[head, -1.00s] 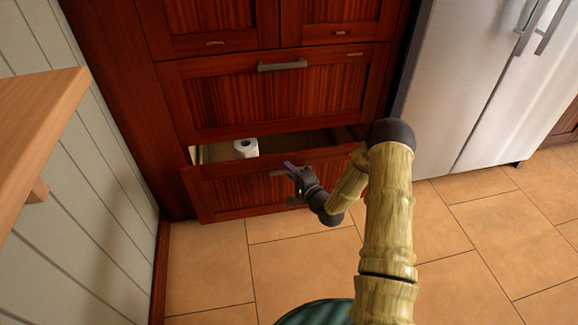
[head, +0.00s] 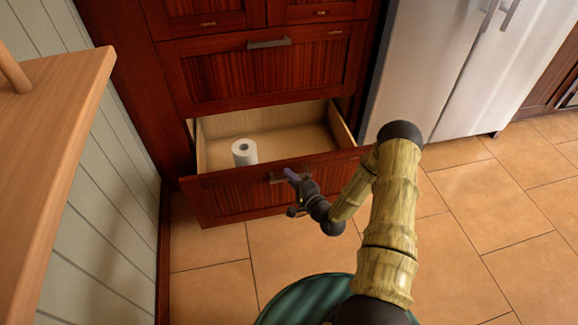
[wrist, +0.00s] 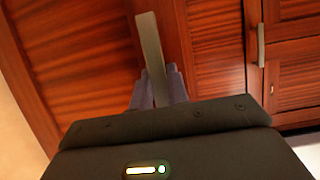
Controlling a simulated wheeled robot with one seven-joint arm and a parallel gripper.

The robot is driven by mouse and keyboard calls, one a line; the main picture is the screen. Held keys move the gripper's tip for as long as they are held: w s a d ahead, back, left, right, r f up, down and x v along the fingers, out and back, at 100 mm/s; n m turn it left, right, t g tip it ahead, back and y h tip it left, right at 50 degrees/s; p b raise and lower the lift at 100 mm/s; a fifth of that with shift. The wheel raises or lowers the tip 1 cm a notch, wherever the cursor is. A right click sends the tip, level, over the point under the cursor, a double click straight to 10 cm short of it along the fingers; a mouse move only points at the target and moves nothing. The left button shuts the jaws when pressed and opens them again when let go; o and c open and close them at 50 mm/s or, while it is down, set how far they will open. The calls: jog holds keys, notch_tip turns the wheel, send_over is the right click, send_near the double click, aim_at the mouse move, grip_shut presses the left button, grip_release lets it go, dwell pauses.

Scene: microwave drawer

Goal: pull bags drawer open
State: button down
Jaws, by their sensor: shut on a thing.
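The bottom drawer (head: 240,200) of the dark red wood cabinet stands well open, with its pale inside showing. A white paper roll (head: 244,152) stands upright in it toward the left. My gripper (head: 291,176) is at the drawer's front, at its grey bar handle (head: 275,180). In the wrist view the fingers (wrist: 158,88) are shut around the grey handle (wrist: 150,50), one on each side. Part of the handle is hidden behind the gripper in the head view.
A closed drawer (head: 262,72) with a grey handle sits above. A steel fridge (head: 440,65) stands at the right. A wooden tabletop (head: 45,130) juts in at the left near a panelled wall. Tiled floor (head: 215,285) in front is clear.

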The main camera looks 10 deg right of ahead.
jog(key=shift+s+d+f+p, duration=0.1)
jog(key=shift+s+p, duration=0.1)
jog(key=shift+s, duration=0.55)
jog(key=shift+s+d+p, duration=0.1)
jog(key=shift+s+p, duration=0.05)
jog(key=shift+s, duration=0.55)
jog(key=c, duration=1.4)
grip_release()
jog(key=shift+w, duration=0.1)
jog(key=shift+o, duration=0.2)
jog(key=shift+a, duration=0.1)
jog(key=p+v, duration=0.5)
jog(key=v, duration=1.2)
jog(key=shift+s, duration=0.3)
jog(key=shift+w, duration=0.1)
